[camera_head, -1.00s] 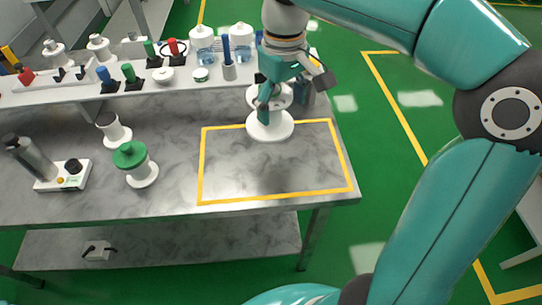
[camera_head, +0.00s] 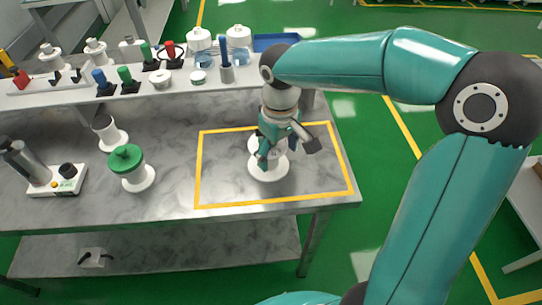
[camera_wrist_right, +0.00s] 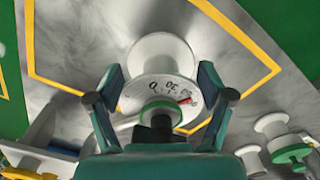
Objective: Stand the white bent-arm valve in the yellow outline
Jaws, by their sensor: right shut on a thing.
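My right gripper (camera_head: 272,150) is shut on a white valve (camera_head: 268,170) with a round base. I cannot tell whether the base touches the table. In the right wrist view both fingers (camera_wrist_right: 160,85) flank the valve (camera_wrist_right: 162,48), whose disc carries black numbers, a red mark and a green ring. Its bent arm cannot be made out behind the gripper. My left gripper is not in view.
A green-topped white part (camera_head: 127,160) and a white part with a tilted head (camera_head: 108,132) stand left of the outline. A device with a metal cylinder (camera_head: 62,180) is farther left. A raised shelf (camera_head: 130,97) with several parts runs behind. The outline's right portion is clear.

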